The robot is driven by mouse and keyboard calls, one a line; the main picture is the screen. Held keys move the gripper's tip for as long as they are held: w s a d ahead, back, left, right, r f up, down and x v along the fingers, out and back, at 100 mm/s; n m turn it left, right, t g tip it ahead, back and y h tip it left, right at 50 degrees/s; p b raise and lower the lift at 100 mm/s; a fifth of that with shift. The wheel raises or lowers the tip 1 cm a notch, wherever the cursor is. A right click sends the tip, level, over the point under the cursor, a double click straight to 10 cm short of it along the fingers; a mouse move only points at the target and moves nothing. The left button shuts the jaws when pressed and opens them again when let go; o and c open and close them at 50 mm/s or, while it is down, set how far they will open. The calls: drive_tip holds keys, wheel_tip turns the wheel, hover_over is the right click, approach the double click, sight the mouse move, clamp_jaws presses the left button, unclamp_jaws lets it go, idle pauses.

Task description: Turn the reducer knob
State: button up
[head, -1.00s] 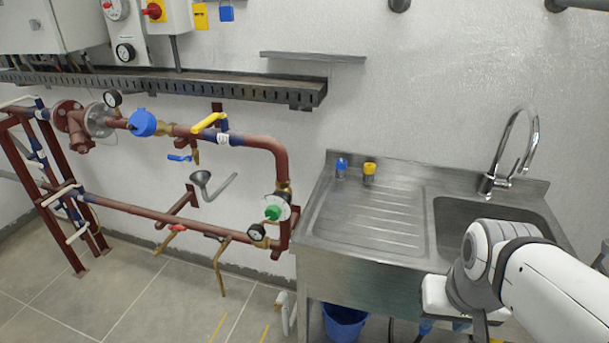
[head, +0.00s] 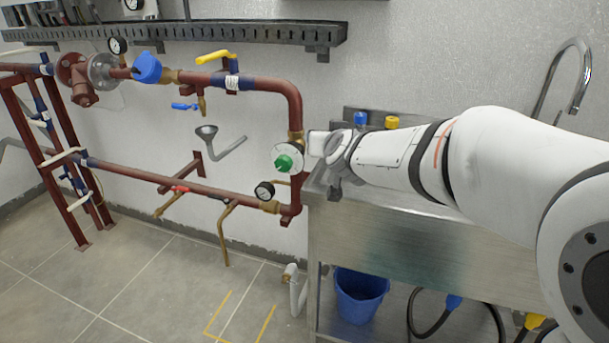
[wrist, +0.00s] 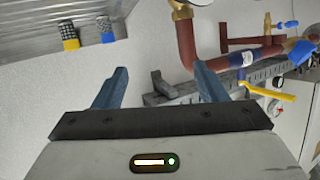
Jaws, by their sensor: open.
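The reducer knob, seen as a green knob (head: 284,162) on a round white dial, sits on the right vertical part of the red-brown pipe. In the head view my arm reaches in from the right, and its white end is just right of the dial, close to it. In the wrist view my gripper (wrist: 160,72) is open, with two blue-grey fingers apart and nothing between them.
The steel sink bench (head: 400,245) stands right of the pipe, with blue and yellow capped items (head: 391,122) at its back. A pressure gauge (head: 264,190) is below the dial. A yellow-handled valve (head: 216,57) is upper left. A blue bucket (head: 360,296) stands under the bench.

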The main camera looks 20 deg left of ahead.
drive_tip(key=w+a+f+m+t+h+b, duration=0.1)
drive_tip(key=w+a+f+t+b, duration=0.2)
drive_tip(key=a+f+b, duration=0.35)
drive_tip(key=m+t+h+b, duration=0.2)
drive_tip(key=m+h+b, duration=0.1)
drive_tip(key=h+b, duration=0.2)
approach(281, 165)
drive_tip(key=w, duration=0.2)
drive_tip(key=shift+h, duration=0.4)
drive_tip(key=w, duration=0.2)
drive_tip(key=w+b, duration=0.1)
drive_tip(key=w, duration=0.2)
drive_tip(key=w+b, duration=0.1)
drive_tip(key=w, duration=0.2)
drive_tip(key=shift+d, duration=0.3)
drive_tip(key=shift+r, duration=0.1)
drive_tip(key=c, duration=0.9)
drive_tip(key=shift+a, duration=0.1)
drive_tip(key=shift+c, duration=0.5)
